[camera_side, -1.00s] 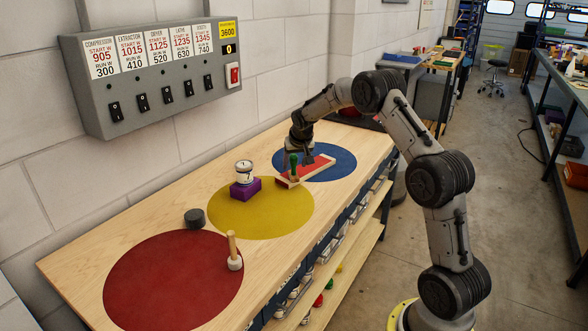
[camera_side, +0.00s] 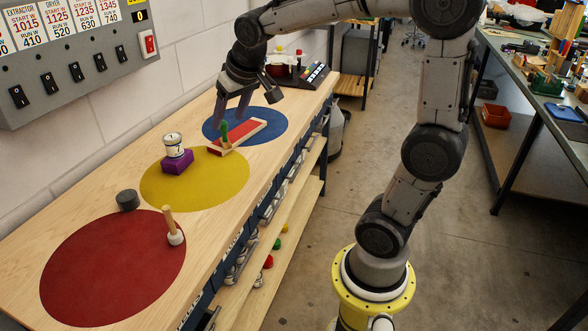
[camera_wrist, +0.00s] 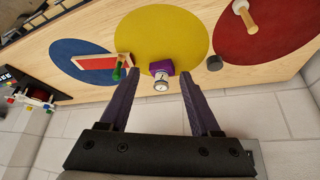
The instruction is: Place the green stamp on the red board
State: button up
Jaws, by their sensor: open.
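The green stamp (camera_side: 224,132) stands upright at the near-left end of the red board (camera_side: 245,132), a flat red rectangle with pale wooden edges. It looks to be on or against that end; I cannot tell exactly which. The board lies partly on the blue disc. My gripper (camera_side: 231,116) is open, its fingers pointing down just above and behind the stamp, apart from it. In the wrist view the stamp (camera_wrist: 118,71) and board (camera_wrist: 94,63) lie left of my open gripper (camera_wrist: 158,75); nothing is held between the fingers.
A dark cylinder (camera_side: 127,200) and a wooden-handled white stamp (camera_side: 173,230) are by the red disc (camera_side: 110,270). A wall switch panel (camera_side: 70,65) is behind.

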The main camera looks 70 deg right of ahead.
jog(key=s+a+f+n+y, duration=0.1)
jog(key=s+a+n, duration=0.1)
jog(key=s+a, duration=0.3)
jog(key=s+a+f+n+y, duration=0.1)
jog(key=s+a, duration=0.5)
jog(key=s, duration=0.8)
jog(key=shift+s+f+n, duration=0.25)
jog(key=shift+f+n, duration=0.5)
jog(key=shift+n, duration=0.15)
